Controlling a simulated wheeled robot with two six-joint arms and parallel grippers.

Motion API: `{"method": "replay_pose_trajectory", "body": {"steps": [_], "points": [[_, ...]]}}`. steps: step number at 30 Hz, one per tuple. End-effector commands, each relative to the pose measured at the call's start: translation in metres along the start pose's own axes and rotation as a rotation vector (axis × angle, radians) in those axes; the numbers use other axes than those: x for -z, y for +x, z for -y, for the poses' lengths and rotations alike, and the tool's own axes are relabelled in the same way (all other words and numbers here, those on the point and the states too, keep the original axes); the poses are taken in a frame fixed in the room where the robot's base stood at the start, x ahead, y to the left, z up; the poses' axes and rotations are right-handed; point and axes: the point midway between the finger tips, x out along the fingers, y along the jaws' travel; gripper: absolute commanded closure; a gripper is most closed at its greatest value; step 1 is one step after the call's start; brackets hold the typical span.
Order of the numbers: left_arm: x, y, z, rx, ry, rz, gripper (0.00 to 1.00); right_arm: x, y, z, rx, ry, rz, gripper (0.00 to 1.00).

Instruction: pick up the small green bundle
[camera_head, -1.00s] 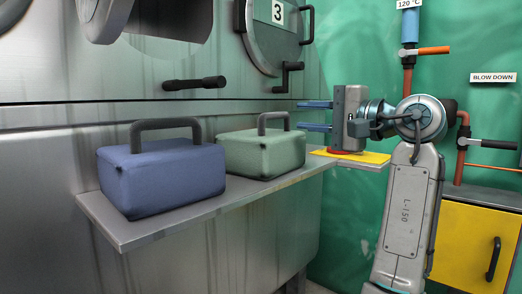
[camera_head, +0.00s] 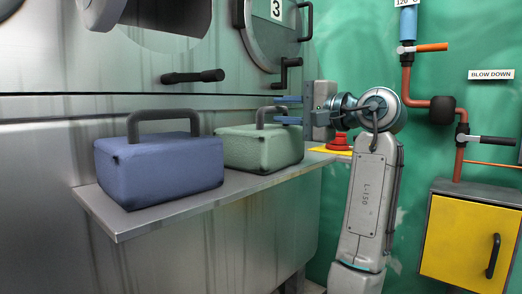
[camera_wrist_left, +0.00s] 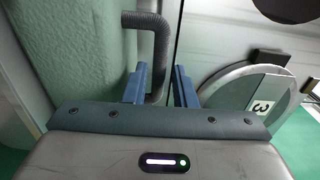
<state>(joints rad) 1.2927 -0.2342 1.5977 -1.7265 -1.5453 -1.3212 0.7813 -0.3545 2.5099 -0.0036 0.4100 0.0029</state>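The small green bundle (camera_head: 262,149) is a pale green, soft-edged block with a dark grey arched handle (camera_head: 261,118) on top. It stands on the grey metal shelf (camera_head: 150,222). My left gripper (camera_head: 277,110) is at the handle's right side, with its two blue fingers spread and pointing left. In the left wrist view, one post of the ribbed handle (camera_wrist_left: 159,55) stands between the open fingers (camera_wrist_left: 159,88), closer to the left one. The bundle's green side (camera_wrist_left: 80,50) fills the left there. My right gripper is in neither view.
A larger blue bundle (camera_head: 160,172) with a dark handle stands left on the same shelf. A red button on a yellow plate (camera_head: 338,142) is behind my left gripper. The steel drum wall with a crank (camera_head: 287,70) rises behind. Pipes and a yellow cabinet (camera_head: 462,240) are at right.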

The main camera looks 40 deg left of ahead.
Motion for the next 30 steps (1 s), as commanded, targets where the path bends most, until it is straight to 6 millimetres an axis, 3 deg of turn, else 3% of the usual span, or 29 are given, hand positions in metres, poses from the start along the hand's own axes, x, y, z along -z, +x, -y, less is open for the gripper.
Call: {"method": "replay_pose_trajectory", "body": {"steps": [3,7,15,19,30], "points": [[-0.001,0.021,-0.005,0.003,-0.002,0.007,0.76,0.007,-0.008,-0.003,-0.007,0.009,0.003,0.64],[-0.001,0.031,-0.003,0.002,-0.002,0.004,0.76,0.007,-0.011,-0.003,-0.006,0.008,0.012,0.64],[0.0,0.033,-0.001,0.001,-0.001,0.002,0.78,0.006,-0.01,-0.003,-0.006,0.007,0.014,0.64],[0.0,0.033,-0.001,0.001,-0.001,0.002,1.0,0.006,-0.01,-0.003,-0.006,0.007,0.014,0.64],[0.0,0.033,-0.002,0.001,-0.002,0.002,1.0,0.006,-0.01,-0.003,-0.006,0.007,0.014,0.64]]}}
